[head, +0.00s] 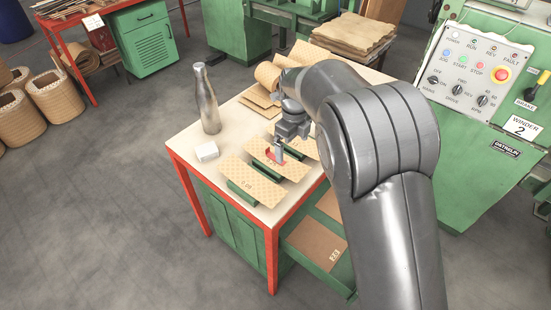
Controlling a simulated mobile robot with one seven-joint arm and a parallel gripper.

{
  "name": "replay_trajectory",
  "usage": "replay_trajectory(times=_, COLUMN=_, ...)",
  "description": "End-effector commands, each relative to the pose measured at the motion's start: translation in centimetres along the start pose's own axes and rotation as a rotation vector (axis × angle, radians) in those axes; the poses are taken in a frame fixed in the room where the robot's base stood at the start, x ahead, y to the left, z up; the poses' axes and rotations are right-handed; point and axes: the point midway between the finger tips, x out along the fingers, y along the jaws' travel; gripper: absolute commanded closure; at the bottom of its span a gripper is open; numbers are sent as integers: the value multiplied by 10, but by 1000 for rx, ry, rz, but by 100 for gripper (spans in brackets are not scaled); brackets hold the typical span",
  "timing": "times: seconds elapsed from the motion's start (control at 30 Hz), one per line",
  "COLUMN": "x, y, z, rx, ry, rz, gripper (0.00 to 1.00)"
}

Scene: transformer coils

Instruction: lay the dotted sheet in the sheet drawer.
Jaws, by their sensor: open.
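Three tan sheets lie on green supports on the worktable: a left one (250,181), a middle one (290,170) and a right one (298,148). They look finely dotted, but the pattern is too small to compare surely. My gripper (278,155) points down at the middle sheet, beside a red mark on it. The jaws are open; whether they touch the sheet I cannot tell. The green drawer (308,268) stands pulled out at the table's right side, below the top. Brown sheets (315,242) lie in it, and my arm hides part of it.
Tan rolls and sheets (262,98) lie at the back. The red-edged worktable (226,213) has clear top at its front left. A green winder panel (480,68) stands right.

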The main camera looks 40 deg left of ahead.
Motion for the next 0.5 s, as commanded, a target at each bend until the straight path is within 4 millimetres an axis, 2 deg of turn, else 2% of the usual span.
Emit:
replay_trajectory(times=0.03, x=10, y=0, z=-1, rx=0, ry=3, rz=3, gripper=2)
replay_trajectory(times=0.2, x=33, y=0, z=-1, rx=-2, ry=2, rz=2, gripper=2)
replay_trajectory(times=0.5, x=55, y=-2, z=-3, rx=-1, ry=1, rz=1, gripper=2)
